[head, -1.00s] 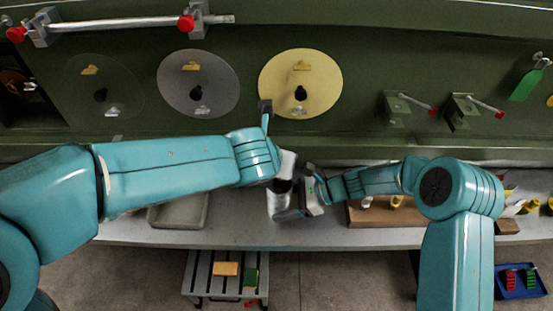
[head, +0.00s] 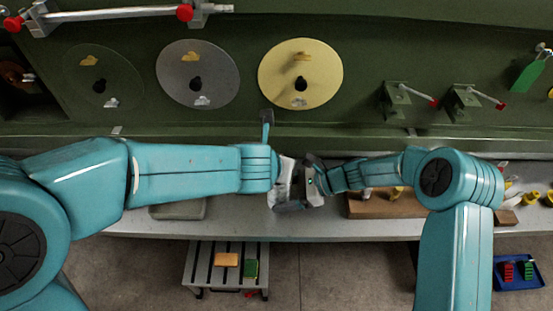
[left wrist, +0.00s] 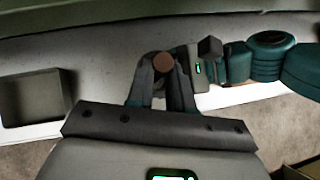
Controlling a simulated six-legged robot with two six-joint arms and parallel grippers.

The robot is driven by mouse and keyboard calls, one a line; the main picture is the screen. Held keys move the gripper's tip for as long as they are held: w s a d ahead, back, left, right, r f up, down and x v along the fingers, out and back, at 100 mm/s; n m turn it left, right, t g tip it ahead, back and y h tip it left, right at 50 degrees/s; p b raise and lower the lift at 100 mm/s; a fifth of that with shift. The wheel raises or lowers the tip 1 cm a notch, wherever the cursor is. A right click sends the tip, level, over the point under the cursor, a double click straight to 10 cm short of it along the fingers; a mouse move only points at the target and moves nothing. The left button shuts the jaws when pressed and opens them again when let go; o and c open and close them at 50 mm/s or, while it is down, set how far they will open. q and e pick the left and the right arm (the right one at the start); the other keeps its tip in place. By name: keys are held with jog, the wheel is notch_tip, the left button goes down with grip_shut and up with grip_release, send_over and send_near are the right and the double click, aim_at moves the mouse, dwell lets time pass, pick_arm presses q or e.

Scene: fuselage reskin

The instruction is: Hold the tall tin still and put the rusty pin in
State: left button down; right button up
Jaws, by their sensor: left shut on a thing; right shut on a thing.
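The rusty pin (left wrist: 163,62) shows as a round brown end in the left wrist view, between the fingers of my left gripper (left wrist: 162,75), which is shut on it. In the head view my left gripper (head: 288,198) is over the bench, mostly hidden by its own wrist. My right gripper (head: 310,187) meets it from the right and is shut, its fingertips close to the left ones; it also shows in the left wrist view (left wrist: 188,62). The tall tin is not clearly visible; it seems hidden between the grippers, beneath the pin. I cannot tell whether the pin is inside it.
A grey tray (left wrist: 34,98) lies on the bench to the left. A wooden block (head: 405,209) with small pieces stands right of the grippers. The green fuselage wall with round discs (head: 300,75) rises behind. A slatted stool (head: 204,282) and blue bin (head: 520,279) are below.

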pick_arm(q)
jog(key=shift+s+f, duration=0.1)
jog(key=shift+f, duration=0.3)
pick_arm(e)
jog(key=shift+s+f, duration=0.1)
pick_arm(q)
jog(key=shift+f, duration=0.1)
jog(key=c, duration=0.9)
grip_release()
jog(key=shift+r, duration=0.2)
notch_tip(320, 180, up, 8)
